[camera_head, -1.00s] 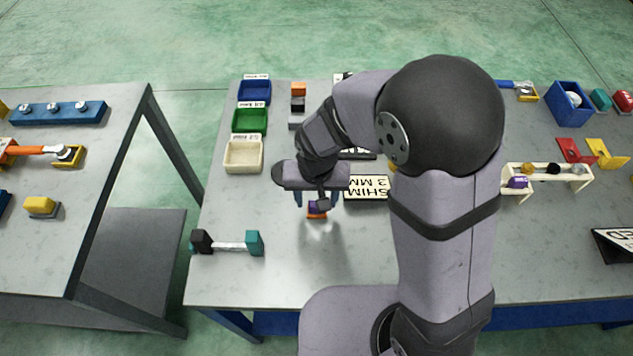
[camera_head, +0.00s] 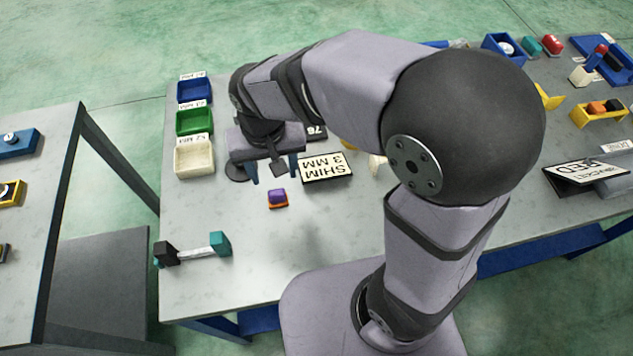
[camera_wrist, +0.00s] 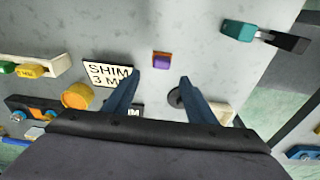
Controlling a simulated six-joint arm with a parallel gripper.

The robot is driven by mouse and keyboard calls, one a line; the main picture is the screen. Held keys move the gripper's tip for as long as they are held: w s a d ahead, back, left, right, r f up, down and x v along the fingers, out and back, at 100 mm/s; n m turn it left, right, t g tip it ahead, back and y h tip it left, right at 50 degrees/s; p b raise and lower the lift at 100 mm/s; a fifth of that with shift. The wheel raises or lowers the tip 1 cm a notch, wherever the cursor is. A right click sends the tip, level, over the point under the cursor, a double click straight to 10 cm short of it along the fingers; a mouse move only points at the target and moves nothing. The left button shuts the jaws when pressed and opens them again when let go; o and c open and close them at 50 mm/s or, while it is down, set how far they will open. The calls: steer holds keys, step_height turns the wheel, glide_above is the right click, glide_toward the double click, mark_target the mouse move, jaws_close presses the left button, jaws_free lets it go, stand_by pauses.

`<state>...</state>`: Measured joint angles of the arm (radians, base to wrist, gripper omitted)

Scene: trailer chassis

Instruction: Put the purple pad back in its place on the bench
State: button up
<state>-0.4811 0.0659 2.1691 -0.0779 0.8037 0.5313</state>
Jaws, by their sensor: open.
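The purple pad (camera_head: 278,196) sits on a small orange piece (camera_head: 279,205) on the grey bench, in front of the SHIM 3 MM sign. In the wrist view the purple pad (camera_wrist: 162,62) lies just beyond my fingertips, with an orange edge showing around it. My gripper (camera_head: 275,174) is open and empty, pointing down behind the pad and clear of it. In the wrist view my gripper (camera_wrist: 159,78) shows its two blue fingers wide apart with nothing between them.
The SHIM 3 MM sign (camera_head: 326,168) stands right of the pad. A teal-and-black bar (camera_head: 195,251) lies at front left. Blue (camera_head: 194,90), green (camera_head: 194,121) and cream (camera_head: 194,157) bins line the left side. Bare bench surrounds the pad's front.

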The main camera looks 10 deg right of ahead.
steer(key=s+d+f, duration=0.2)
steer(key=s+d, duration=0.2)
steer(key=d, duration=0.3)
steer(key=s+d+f+g, duration=0.1)
steer(key=s+d+f, duration=0.1)
steer(key=s+d, duration=0.3)
steer(key=d, duration=0.2)
steer(key=shift+d+f, duration=0.15)
steer(key=shift+d, duration=0.2)
